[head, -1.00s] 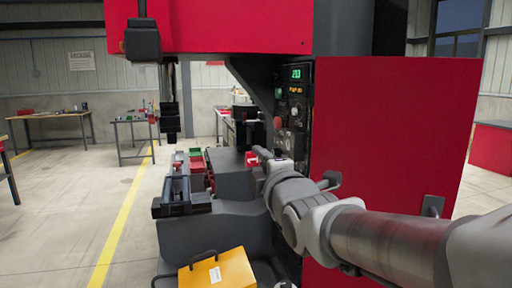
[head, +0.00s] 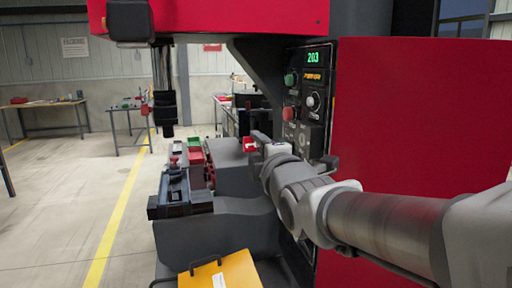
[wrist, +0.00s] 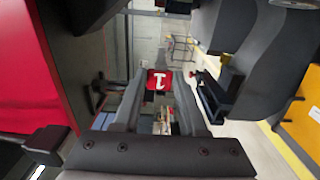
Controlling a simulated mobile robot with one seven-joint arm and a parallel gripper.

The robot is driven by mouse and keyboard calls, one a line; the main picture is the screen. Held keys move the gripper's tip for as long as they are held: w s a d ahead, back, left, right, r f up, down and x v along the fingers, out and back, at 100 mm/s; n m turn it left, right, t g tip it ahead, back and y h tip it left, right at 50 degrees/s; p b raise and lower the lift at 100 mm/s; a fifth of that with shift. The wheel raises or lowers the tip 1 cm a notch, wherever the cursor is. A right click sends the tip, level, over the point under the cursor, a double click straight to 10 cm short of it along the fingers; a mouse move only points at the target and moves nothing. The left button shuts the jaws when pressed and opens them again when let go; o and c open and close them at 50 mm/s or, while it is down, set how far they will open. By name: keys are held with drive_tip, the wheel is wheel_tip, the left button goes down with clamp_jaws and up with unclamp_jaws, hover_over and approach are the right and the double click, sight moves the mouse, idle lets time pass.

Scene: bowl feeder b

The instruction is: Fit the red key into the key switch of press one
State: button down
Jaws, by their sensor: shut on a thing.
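My gripper (head: 260,143) reaches in from the right, in front of the press. It is shut on the red key (wrist: 159,80), whose red head with a white mark shows between the fingertips in the wrist view. The red key also shows in the head view (head: 249,146) as a small red patch at the fingertips. The red press (head: 235,17) carries a dark control panel (head: 302,75) with a lit green display, buttons and knobs. The key is to the left of the panel and appears apart from it. I cannot make out the key switch; my arm covers the panel's lower part.
A dark vise-like fixture (head: 172,195) and small red and green bins (head: 194,148) are on the press bed at left. A yellow case (head: 232,272) is low in front. A red panel (head: 410,120) stands right, behind my arm. Open floor is at left.

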drive_tip(key=shift+f+b, duration=0.15)
drive_tip(key=shift+b, duration=0.5)
drive_tip(key=shift+w+d+p, duration=0.25)
drive_tip(key=shift+d+p, duration=0.1)
drive_tip(key=shift+d, duration=0.6)
drive_tip(key=shift+w+d+p, duration=0.25)
drive_tip(key=shift+d+p, duration=0.1)
drive_tip(key=shift+d, duration=0.55)
drive_tip(key=shift+w+d+p, duration=0.25)
drive_tip(key=shift+d+p, duration=0.1)
drive_tip(key=shift+d, duration=0.6)
drive_tip(key=shift+d+b, duration=0.2)
drive_tip(key=shift+b, duration=0.35)
drive_tip(key=shift+w+d+b, duration=0.2)
drive_tip(key=shift+d+b, duration=0.15)
drive_tip(key=shift+d, duration=0.25)
drive_tip(key=shift+w+d+b, duration=0.2)
drive_tip(key=shift+d+b, duration=0.15)
drive_tip(key=shift+d, duration=0.25)
idle(2.8)
